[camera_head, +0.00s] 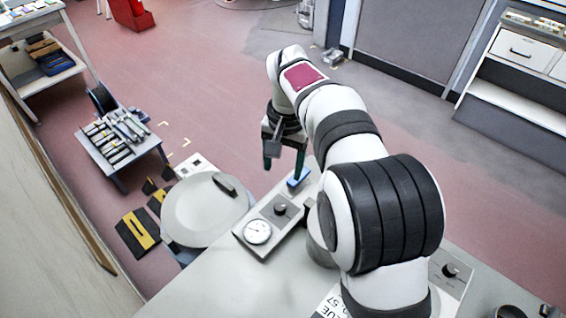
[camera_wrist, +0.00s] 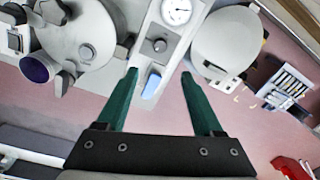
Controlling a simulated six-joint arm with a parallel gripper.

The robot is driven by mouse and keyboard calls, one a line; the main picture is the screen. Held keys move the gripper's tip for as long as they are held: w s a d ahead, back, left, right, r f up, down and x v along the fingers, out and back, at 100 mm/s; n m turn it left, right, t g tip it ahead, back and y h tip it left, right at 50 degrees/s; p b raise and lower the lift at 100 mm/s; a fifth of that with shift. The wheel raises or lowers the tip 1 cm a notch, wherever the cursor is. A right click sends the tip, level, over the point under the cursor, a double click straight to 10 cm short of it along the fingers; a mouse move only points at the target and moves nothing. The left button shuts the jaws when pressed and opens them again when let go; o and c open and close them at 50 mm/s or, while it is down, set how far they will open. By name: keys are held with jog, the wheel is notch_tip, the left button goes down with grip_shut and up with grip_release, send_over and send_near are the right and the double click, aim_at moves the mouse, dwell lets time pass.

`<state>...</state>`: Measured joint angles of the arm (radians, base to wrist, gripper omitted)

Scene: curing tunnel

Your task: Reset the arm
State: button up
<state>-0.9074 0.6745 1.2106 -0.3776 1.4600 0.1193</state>
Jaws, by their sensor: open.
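My gripper (camera_head: 285,160) hangs from the white arm with its fingers pointing down, over the far end of a grey control panel (camera_head: 268,226). In the wrist view my gripper (camera_wrist: 159,75) shows two green fingers spread wide apart with nothing between them. The panel carries a white round gauge (camera_head: 258,232), a dark knob (camera_head: 280,209) and a blue rocker or block (camera_head: 298,180). In the wrist view the blue part (camera_wrist: 152,86) lies between the fingertips, farther off than they are. Whether a fingertip touches the panel cannot be told.
A round grey disc (camera_head: 200,212) with a dark handle stands left of the panel. A small table (camera_head: 120,150) with several dark bars is farther left. A white cabinet (camera_head: 520,60) stands at the right. The floor beyond my gripper is mostly clear.

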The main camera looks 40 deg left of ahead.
jog(key=shift+r, duration=0.1)
dwell(0.3)
jog(key=d+r+m, duration=0.2)
jog(key=d+r, duration=0.1)
jog(key=d, duration=0.8)
jog(key=d+r+m, duration=0.2)
jog(key=d+r, duration=0.2)
jog(key=d, duration=0.7)
jog(key=s+d+f+m, duration=0.2)
jog(key=s+d, duration=0.5)
jog(key=s, duration=0.1)
jog(key=s+d+f+m+y, duration=0.1)
jog(key=s+d+f+m, duration=0.1)
jog(key=s+d, duration=0.5)
jog(key=shift+s+f+m, duration=0.35)
jog(key=shift+s+m, duration=0.45)
jog(key=shift+s, duration=0.1)
dwell(2.2)
